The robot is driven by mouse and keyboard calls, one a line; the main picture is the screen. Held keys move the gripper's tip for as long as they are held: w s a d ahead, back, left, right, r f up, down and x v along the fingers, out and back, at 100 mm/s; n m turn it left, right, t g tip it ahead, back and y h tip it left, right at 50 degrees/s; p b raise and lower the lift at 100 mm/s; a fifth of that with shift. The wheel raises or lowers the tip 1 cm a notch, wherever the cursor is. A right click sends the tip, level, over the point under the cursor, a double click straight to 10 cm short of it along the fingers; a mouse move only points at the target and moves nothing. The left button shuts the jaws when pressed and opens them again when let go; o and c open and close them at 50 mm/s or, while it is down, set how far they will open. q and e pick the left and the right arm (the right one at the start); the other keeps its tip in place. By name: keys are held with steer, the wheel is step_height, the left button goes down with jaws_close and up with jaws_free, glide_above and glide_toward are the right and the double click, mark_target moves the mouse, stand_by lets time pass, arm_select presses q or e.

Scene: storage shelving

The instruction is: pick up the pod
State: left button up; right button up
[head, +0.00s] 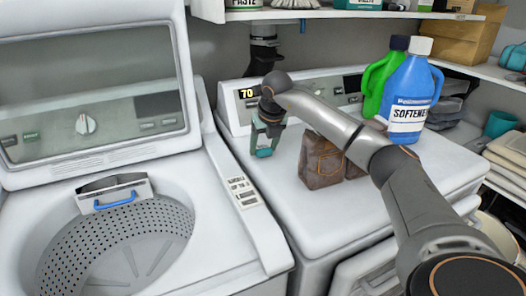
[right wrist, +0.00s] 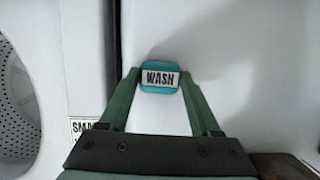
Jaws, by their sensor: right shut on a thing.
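The pod is a small teal block with a white "WASH" label. In the right wrist view the pod (right wrist: 161,88) sits between the two green fingertips of my right gripper (right wrist: 160,76), which is shut on it. In the head view my right gripper (head: 267,137) points down over the dryer's white top, with the teal pod (head: 264,152) at its tips. I cannot tell whether the pod touches the dryer top or is just above it. My left gripper is not in view.
A brown leather bag (head: 321,162) stands right of the gripper, partly behind my arm. A blue softener jug (head: 408,85) and a green jug (head: 379,82) stand farther back. The open washer (head: 226,205) is at left. A shelf (head: 300,14) runs above.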

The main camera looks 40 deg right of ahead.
steer(key=c, duration=0.3)
steer(key=shift+c, duration=0.2)
